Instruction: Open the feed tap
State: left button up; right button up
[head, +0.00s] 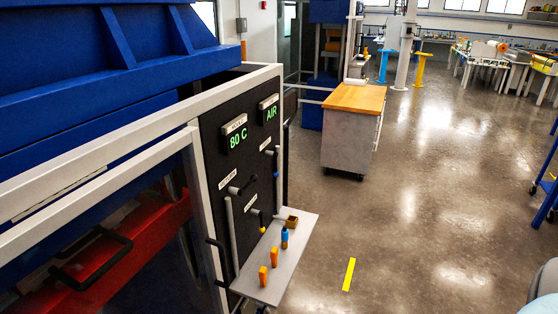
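A black control panel (240,165) stands at the end of the large blue machine, facing right. It carries several small white labels, too small to read surely, so I cannot tell which tap is the feed tap. A black tap handle (243,188) sits beside the left label and sticks out to the right. A second black handle (257,214) with a yellow tip below it is lower right. A third dark handle (271,153) is higher up near the panel's right edge. Neither of my grippers is in view.
A grey shelf (262,288) below the panel holds two orange pieces, a blue bottle (284,238) and a small brown box (292,222). Displays read 80 C (237,141) and AIR. A wood-topped cabinet (354,97) stands behind. The floor right of the shelf is clear, with a yellow strip (348,274).

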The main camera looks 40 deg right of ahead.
aim_at(276, 173)
jog(key=z, duration=1.15)
